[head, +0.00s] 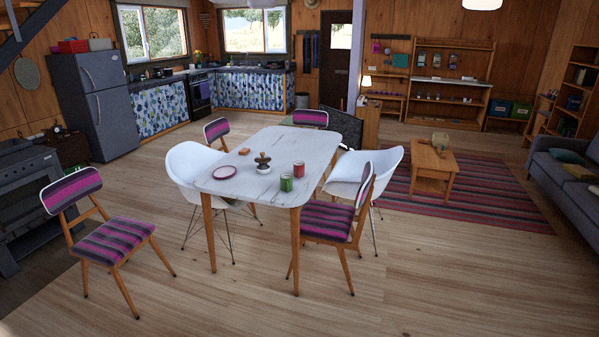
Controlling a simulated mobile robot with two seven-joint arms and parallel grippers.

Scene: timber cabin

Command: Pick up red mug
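A red mug (299,169) stands upright on the white marble-topped table (252,190), near its right front part. A green mug (286,182) stands just in front of it and slightly to the left. Neither of my grippers shows in the head view, and the table is some way ahead of me.
The table also holds a pink-rimmed plate (224,172), a dark stand-like object (263,161) and a small orange item (244,151). A striped chair (107,232) stands front left, another (337,221) at the right front. White chairs flank the table. The wooden floor (215,300) in front is clear.

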